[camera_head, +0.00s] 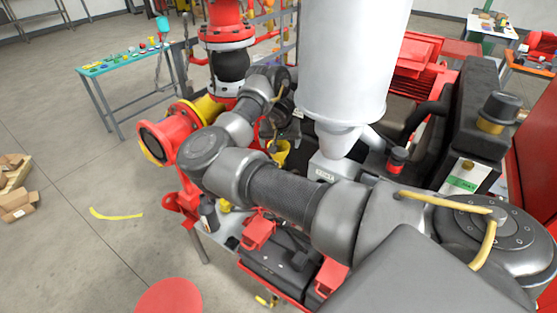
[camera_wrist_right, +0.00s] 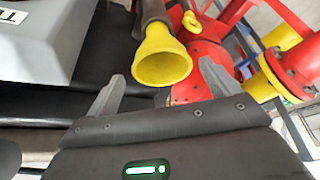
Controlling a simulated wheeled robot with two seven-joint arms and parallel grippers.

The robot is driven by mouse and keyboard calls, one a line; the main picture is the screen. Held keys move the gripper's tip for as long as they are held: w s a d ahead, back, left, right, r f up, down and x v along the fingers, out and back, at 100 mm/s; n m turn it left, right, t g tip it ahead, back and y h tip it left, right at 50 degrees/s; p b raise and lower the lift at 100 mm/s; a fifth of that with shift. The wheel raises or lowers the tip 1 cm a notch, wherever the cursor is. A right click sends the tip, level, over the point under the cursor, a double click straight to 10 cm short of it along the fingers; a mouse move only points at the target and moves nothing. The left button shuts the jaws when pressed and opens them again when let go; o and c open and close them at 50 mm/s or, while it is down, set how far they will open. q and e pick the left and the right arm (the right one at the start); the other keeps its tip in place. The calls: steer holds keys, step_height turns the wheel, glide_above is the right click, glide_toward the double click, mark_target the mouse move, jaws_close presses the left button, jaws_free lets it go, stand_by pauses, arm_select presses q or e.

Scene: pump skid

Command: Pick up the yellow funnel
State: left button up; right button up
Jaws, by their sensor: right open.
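The yellow funnel (camera_wrist_right: 161,62) is in the upper middle of the right wrist view, its wide round mouth turned towards my gripper. A dark cylindrical part adjoins its upper end. In the head view the funnel (camera_head: 281,153) shows small and partly hidden behind my arm, left of the white tank. My right gripper (camera_wrist_right: 162,75) is open and empty, with one finger on either side of the funnel's mouth in the picture. I cannot tell how far the fingers are from it. In the head view the gripper (camera_head: 272,133) is small and dark, just above the funnel. My left gripper is not in view.
A large white tank (camera_head: 352,65) stands close right of the arm. Red flanged pipework (camera_head: 168,138) is on the left, and a yellow valve handle (camera_wrist_right: 212,32) is beside the funnel. A teal-topped table (camera_head: 125,62) stands farther back; open floor lies at left.

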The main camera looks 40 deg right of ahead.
steer(key=shift+w+f, duration=0.15)
steer(key=shift+f, duration=0.3)
steer(key=x, duration=0.5)
steer(key=shift+a+r, duration=0.1)
steer(key=shift+a, duration=0.1)
steer(key=shift+c, duration=0.5)
steer(key=shift+s, duration=0.2)
steer(key=shift+c, duration=1.3)
steer(key=c, duration=0.8)
steer(key=shift+w, duration=0.1)
